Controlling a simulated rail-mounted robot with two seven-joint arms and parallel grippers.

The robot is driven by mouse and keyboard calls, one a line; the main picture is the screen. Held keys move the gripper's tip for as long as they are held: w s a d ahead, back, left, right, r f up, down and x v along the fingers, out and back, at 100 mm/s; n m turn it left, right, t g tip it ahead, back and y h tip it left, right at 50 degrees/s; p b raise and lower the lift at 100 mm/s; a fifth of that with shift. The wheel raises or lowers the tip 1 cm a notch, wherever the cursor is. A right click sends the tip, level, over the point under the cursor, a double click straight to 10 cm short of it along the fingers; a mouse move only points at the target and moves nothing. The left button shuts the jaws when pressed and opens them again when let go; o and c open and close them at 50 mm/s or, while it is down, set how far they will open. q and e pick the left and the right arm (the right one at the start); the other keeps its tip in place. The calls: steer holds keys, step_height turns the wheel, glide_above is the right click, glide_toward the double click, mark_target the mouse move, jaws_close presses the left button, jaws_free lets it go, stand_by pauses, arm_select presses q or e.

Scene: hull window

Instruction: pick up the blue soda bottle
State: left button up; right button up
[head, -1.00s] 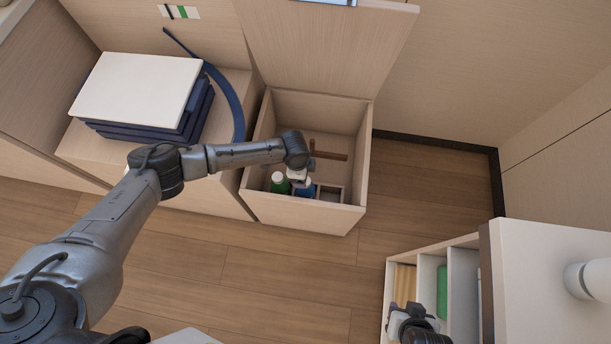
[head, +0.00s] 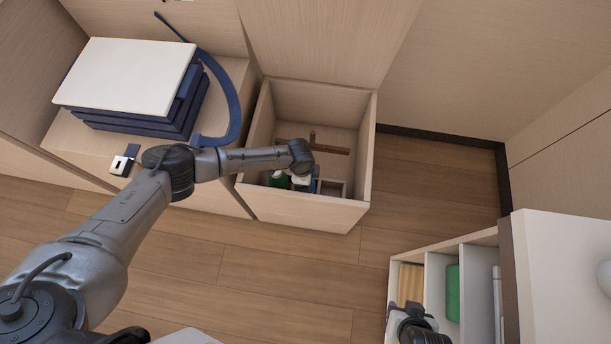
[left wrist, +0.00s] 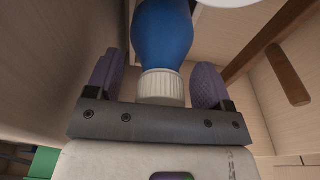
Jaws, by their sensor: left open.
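The blue soda bottle (left wrist: 163,35) has a white ribbed cap (left wrist: 161,87). In the left wrist view it lies between the two purple fingers of my open left gripper (left wrist: 155,78), with gaps on both sides. In the head view, my left gripper (head: 303,177) reaches into the open wooden bin (head: 300,212) and hides most of the bottle, leaving only a bit of blue showing. My right gripper (head: 415,322) is at the lower right over the divided shelf unit; its fingers are not clear.
A green bottle (head: 279,180) stands in the bin just left of my gripper. A brown wooden piece (head: 325,147) lies behind it. The bin walls and raised lid surround the gripper. A stack of blue and white panels (head: 135,80) with a curved blue strap (head: 232,105) sits left.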

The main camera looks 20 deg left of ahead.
arm_select(q)
steer(key=shift+c, duration=0.3)
jaws_close()
stand_by(0.5)
